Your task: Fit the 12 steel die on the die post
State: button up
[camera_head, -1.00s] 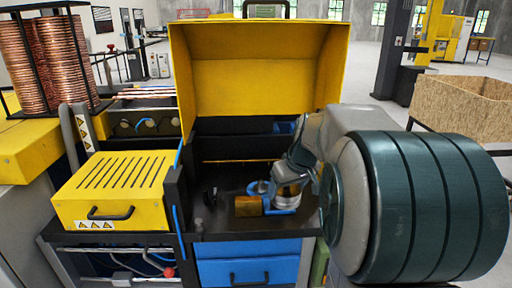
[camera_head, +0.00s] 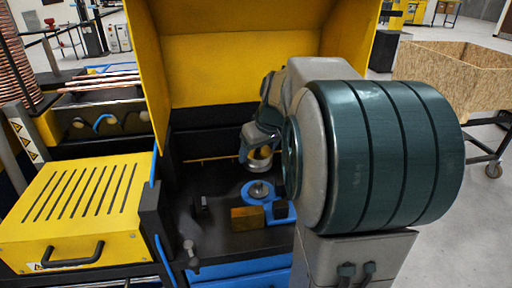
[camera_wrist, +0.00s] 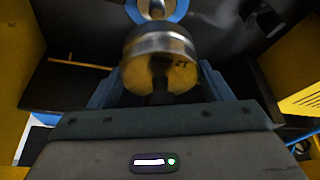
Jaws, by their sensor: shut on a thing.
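The 12 steel die (camera_head: 260,163) is a short shiny cylinder. My gripper (camera_head: 257,148) is shut on it and holds it in the air beyond the post in the head view. In the wrist view the die (camera_wrist: 160,58) shows a "12" marking, upside down, and sits between the fingers of my gripper (camera_wrist: 160,88). The die post (camera_head: 258,188) is a grey upright stub in a round blue base on the dark machine bed. The post's base (camera_wrist: 157,12) is partly visible at the top of the wrist view, beyond the die. The die and post look apart.
A dark knob (camera_head: 201,203) is to the left. The raised yellow hood (camera_head: 250,55) encloses the back. A yellow slotted cover (camera_head: 75,210) stands left.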

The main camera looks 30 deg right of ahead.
jog(key=shift+s+r, duration=0.1)
jog(key=shift+s, duration=0.05)
jog(key=shift+f+b, duration=0.2)
jog(key=shift+b, duration=0.15)
jog(key=b, duration=0.5)
send_over(258, 182)
jog(key=shift+s+f, duration=0.15)
jog(key=shift+f, duration=1.2)
jog(key=shift+s+f, duration=0.1)
jog(key=shift+f, duration=1.25)
jog(key=shift+f+b, duration=1.9)
jog(key=shift+f, duration=0.15)
jog(key=o, duration=1.8)
jog(key=shift+s, duration=0.1)
jog(key=shift+c, duration=0.2)
jog(key=shift+f, duration=0.1)
jog(key=p+v, duration=0.1)
jog(key=v, duration=1.3)
